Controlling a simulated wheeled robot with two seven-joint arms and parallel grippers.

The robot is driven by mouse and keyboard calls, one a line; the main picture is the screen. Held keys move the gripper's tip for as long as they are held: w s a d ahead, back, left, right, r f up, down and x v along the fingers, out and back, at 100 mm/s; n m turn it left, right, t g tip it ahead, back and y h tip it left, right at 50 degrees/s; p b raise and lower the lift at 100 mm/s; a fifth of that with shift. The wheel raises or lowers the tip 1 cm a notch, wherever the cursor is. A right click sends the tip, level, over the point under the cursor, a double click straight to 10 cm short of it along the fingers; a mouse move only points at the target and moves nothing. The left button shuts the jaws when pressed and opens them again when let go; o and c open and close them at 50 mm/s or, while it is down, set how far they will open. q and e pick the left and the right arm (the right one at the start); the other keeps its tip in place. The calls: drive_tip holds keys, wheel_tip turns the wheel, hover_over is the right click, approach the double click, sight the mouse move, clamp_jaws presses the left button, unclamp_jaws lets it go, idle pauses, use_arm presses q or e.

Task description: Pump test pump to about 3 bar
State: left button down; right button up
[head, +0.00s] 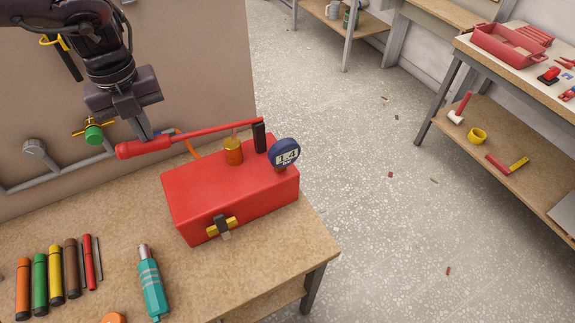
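The red test pump (235,196) stands on the wooden bench at the centre left. Its round blue gauge (284,153) reads 1.4 bar. Its long red lever (205,134) slopes slightly down to the left from a black upright post (259,136), ending in a thick red grip. The fingertips are partly hidden there. My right gripper is not in view.
Several coloured markers (55,273) and a teal bottle-shaped tool (151,283) lie on the bench (118,225) in front. An orange hose (187,146) runs behind the pump. A panel with pipe and a green-capped valve (94,134) stands behind. The floor right is mostly clear.

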sight(151, 143)
use_arm(q)
wheel_tip(151, 143, down, 5)
drive_tip(key=b, duration=0.3)
drive_tip(key=shift+r, duration=0.35)
wheel_tip(151, 143, up, 11)
drive_tip(key=p, duration=0.8)
